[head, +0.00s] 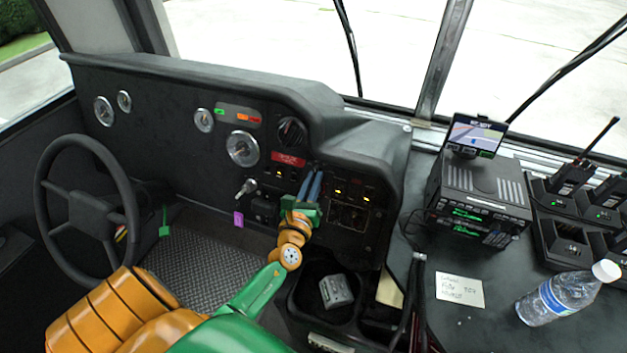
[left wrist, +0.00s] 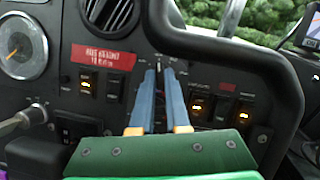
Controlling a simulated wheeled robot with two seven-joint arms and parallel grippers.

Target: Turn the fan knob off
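My left gripper (head: 315,174) reaches up to the dark dashboard, its two blue fingers pointing at the panel right of a red label. In the left wrist view the fingers of the left gripper (left wrist: 161,70) stand close together, with a narrow dark gap between them. A small labelled plate shows at their tips. A knob there would be largely hidden by the fingers; I cannot tell whether they touch or hold one. I cannot make out which control is the fan knob. My right gripper is not in view.
Lit switches (head: 347,191) lie right of the fingers. A key-like lever (head: 246,188) sticks out at left. The steering wheel (head: 45,190) is far left.

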